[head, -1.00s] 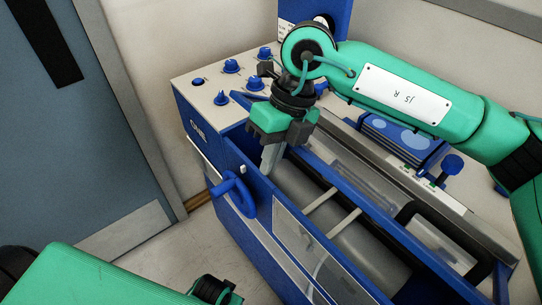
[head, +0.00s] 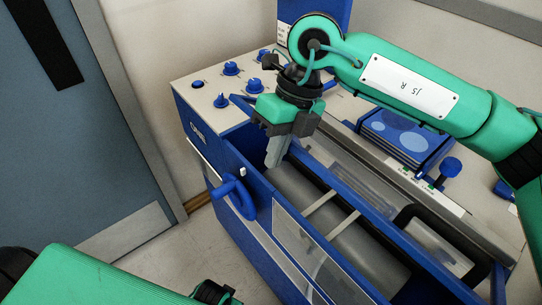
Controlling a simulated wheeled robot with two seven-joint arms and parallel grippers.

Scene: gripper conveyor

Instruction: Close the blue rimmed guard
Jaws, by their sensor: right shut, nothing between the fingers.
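The blue rimmed guard (head: 262,205) is the long blue-framed panel with a clear window along the machine's front. It leans outward, and the machine's inside with a grey roller (head: 350,240) shows behind it. A blue curved handle (head: 235,195) sits on its outer face near the left end. My right gripper (head: 276,155) is shut and empty, pointing down just behind the guard's upper edge near its left end. I cannot tell whether its fingers touch the guard. My left arm shows at the lower left, but its fingers are not visible.
The blue and cream machine has several blue knobs (head: 231,69) on its top left. A blue box with light ovals (head: 405,135) and a blue knob (head: 450,168) lie at its back. A grey-blue door (head: 60,130) stands at the left, with clear floor (head: 150,245) before it.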

